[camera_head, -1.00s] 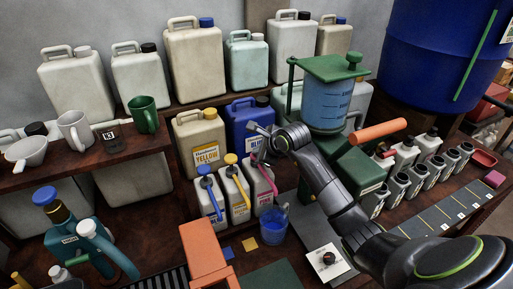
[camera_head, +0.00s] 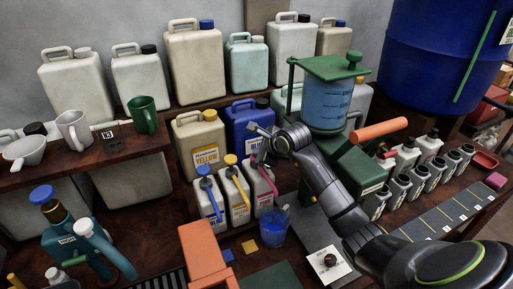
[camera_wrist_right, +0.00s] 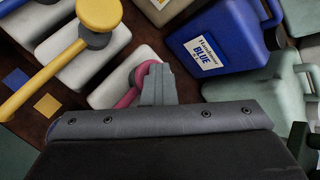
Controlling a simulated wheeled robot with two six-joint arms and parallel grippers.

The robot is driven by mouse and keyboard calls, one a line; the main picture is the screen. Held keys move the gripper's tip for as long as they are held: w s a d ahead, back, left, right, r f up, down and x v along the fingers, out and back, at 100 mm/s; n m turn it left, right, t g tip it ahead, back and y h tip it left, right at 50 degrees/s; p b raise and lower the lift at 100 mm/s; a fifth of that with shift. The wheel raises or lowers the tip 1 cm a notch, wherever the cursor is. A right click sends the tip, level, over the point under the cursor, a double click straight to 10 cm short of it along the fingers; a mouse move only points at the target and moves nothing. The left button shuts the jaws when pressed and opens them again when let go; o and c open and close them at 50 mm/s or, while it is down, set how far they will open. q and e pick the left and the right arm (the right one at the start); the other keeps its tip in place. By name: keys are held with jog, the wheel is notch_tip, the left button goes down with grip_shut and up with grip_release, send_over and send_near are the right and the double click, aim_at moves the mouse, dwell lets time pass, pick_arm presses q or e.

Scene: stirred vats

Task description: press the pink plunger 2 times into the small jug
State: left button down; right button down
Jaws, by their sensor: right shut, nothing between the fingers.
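The pink plunger (camera_head: 270,182) is on the rightmost of three white pump bottles. It also shows in the right wrist view (camera_wrist_right: 129,97), where its head is partly hidden behind my fingers. My right gripper (camera_head: 261,153) is shut and empty, with its fingertips at the plunger's head; I cannot tell whether they touch it. The closed fingers also show in the right wrist view (camera_wrist_right: 157,84). The small jug (camera_head: 274,230) is clear blue and stands in front of the pink pump's bottle, near its spout.
The yellow plunger (camera_head: 231,160) and the blue plunger (camera_head: 204,171) stand close to the left. A blue canister (camera_head: 248,122) and a yellow-labelled canister (camera_head: 201,140) stand behind. A green-lidded vat (camera_head: 327,100) is to the right, by my forearm.

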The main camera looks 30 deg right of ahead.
jog(key=shift+w+d+r+p, duration=0.2)
jog(key=shift+d+r+p, duration=0.05)
jog(key=shift+r+p, duration=0.6)
notch_tip(320, 180, up, 2)
jog(key=shift+d+r+p, duration=0.1)
jog(key=shift+r+p, duration=0.1)
jog(key=shift+p, duration=0.45)
jog(key=shift+r, duration=0.2)
dwell(1.4)
